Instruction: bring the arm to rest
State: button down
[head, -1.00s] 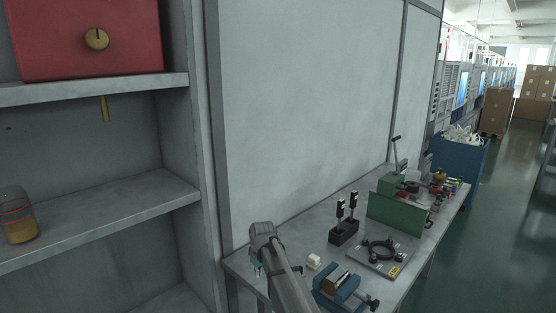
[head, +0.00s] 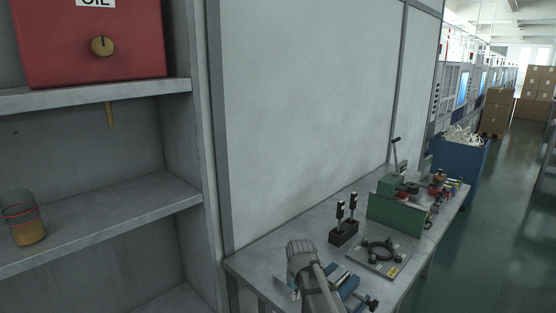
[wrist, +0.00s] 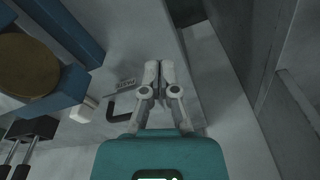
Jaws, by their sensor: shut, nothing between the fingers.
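My gripper (wrist: 160,72) shows in the wrist view with its two grey fingers together and nothing between them. It is over the edge of the grey workbench (wrist: 190,92), apart from the objects there. In the head view my arm rises at the front left of the workbench (head: 262,268). Its links cover part of the bench and part of the blue vise (head: 350,283). The gripper is mostly hidden there behind the arm.
A black stand with two upright handles (head: 343,235), a plate with a black ring (head: 378,255) and a green machine (head: 393,212) stand farther along the bench. A white block (wrist: 83,110) lies near the vise. At left is a shelf (head: 100,220) with a jar (head: 28,232).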

jog(key=s+d+r+m, duration=0.1)
jog(key=s+d+m, duration=0.1)
jog(key=s+d, duration=0.3)
jog(key=s+d+m+p, duration=0.1)
jog(key=s+d+m, duration=0.2)
jog(key=s+d, duration=0.3)
jog(key=s, duration=0.4)
jog(key=shift+s+d+r+g+h, duration=0.25)
jog(key=shift+s+r+g+h, duration=0.05)
jog(key=shift+s+r+g, duration=0.1)
